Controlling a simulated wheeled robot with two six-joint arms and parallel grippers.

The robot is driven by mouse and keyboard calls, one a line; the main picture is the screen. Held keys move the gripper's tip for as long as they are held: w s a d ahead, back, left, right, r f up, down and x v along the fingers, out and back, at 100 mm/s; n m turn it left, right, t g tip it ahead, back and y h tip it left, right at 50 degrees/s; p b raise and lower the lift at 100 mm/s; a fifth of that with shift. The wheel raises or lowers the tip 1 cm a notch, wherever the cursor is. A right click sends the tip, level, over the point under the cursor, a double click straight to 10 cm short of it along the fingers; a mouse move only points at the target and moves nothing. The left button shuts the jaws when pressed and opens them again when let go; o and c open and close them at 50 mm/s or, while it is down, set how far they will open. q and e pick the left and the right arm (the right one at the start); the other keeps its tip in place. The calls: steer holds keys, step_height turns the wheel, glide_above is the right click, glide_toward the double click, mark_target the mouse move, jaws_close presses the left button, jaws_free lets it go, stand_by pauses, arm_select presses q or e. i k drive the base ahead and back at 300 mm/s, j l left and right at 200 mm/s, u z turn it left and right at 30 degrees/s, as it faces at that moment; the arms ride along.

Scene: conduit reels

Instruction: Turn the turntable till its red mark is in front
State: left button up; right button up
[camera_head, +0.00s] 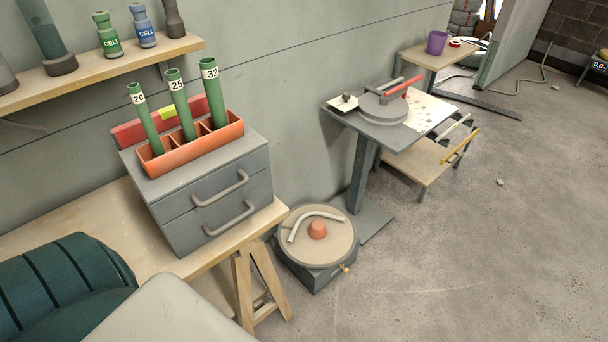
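A round beige disc, which looks like the turntable (335,243), lies on a low grey base (315,279) on the floor, beside the workbench's trestle leg. An orange knob (318,229) stands near its middle, and a bent pale conduit piece (303,222) lies on top, towards the back left. A small yellow part (346,269) sticks out at the base's front right. I cannot make out a separate red mark on the disc. Neither of my grippers is in view.
The workbench (95,215) carries a grey drawer unit (215,205) with an orange rack (190,152) of green tubes. Behind the disc stands a grey pedestal table (400,134) with a red-handled bender (382,105).

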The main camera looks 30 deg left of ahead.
mark_target(319, 242)
steer(key=u, duration=0.95)
steer(key=k+l, duration=0.1)
steer(key=j+z, duration=0.2)
steer(key=j, duration=0.45)
steer(key=k+j+z, duration=0.25)
steer(key=j, duration=0.35)
steer(key=i, duration=0.1)
